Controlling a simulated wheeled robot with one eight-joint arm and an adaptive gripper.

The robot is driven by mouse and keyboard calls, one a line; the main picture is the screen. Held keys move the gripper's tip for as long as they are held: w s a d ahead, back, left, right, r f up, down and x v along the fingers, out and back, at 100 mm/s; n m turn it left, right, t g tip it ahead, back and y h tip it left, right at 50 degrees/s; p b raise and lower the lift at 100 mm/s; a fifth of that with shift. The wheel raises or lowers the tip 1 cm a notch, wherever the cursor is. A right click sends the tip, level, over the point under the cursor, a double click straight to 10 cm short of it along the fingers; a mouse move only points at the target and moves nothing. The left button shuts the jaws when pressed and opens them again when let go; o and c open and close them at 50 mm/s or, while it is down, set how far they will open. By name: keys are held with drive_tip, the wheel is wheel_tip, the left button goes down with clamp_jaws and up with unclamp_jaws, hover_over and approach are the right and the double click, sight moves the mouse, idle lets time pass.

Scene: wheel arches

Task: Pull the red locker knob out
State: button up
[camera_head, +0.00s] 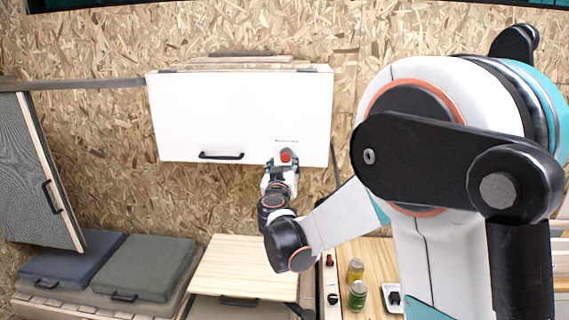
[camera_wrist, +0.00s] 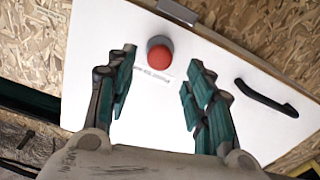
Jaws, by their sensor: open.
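The red locker knob (camera_head: 286,155) is a round red button on the lower right of a white wall locker door (camera_head: 240,105). In the wrist view the knob (camera_wrist: 160,56) shows with a grey collar, near the top centre and beyond my fingertips. My gripper (camera_head: 283,163) is in front of the knob in the head view. In the wrist view my gripper (camera_wrist: 157,75) is open, its teal-padded fingers spread to either side below the knob, with nothing between them. I cannot tell the exact gap to the knob. A dark line of lettering (camera_wrist: 152,75) is on the door beside the knob.
The locker door has a black handle (camera_head: 221,156), also in the wrist view (camera_wrist: 266,98). A grey door (camera_head: 38,165) hangs at left. Below are cushions (camera_head: 150,268), a wooden board (camera_head: 245,265), and a counter with two jars (camera_head: 357,294). My arm fills the right side.

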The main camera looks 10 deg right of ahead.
drive_tip(key=v, duration=0.8)
drive_tip(key=shift+s, duration=0.1)
drive_tip(key=s+d+f+m+g+b, duration=0.1)
drive_tip(key=s+d+f+g, duration=0.15)
drive_tip(key=s+d, duration=0.35)
drive_tip(key=s+d+f+g+b, duration=0.15)
drive_tip(key=s+d+g, duration=0.25)
drive_tip(key=s, duration=0.4)
drive_tip(key=s+a+f+g+y+b, duration=0.1)
drive_tip(key=s+f+y, duration=0.1)
drive_tip(key=s, duration=0.4)
drive_tip(key=s+a+f+n+g+y+b, duration=0.1)
drive_tip(key=s+a+f, duration=0.1)
drive_tip(key=s+f, duration=0.2)
drive_tip(key=s+a+f+n+g+y+b, duration=0.1)
drive_tip(key=s+a+f+y, duration=0.1)
drive_tip(key=s, duration=0.7)
drive_tip(key=shift+s+a+f+g+y, duration=0.25)
drive_tip(key=shift+s+f+g+y, duration=0.1)
drive_tip(key=shift+f, duration=0.3)
drive_tip(key=shift+c, duration=0.3)
